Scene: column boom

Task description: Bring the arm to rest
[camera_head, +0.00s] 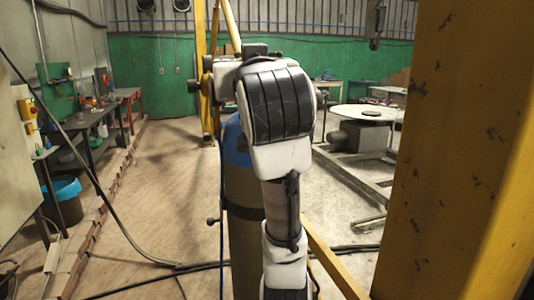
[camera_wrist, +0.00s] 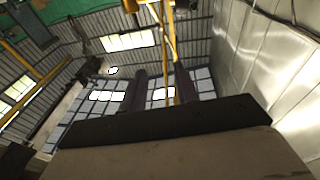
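My arm rises through the middle of the head view as white and black links, bent over at the top. My gripper is not clearly visible there; the arm's upper part hides what lies behind it. In the wrist view, my gripper (camera_wrist: 160,76) shows as two dark fingers standing apart with a gap between them. Nothing is held between them; windows and a yellow post show through the gap. The wrist camera looks upward to the high windows and roof.
A yellow column (camera_head: 450,150) fills the right side, close by. A grey cylinder with a blue top (camera_head: 237,145) stands directly behind my arm. A workbench (camera_head: 85,120) lines the left, a round table (camera_head: 365,113) stands right. Dark cables (camera_head: 150,255) cross the floor.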

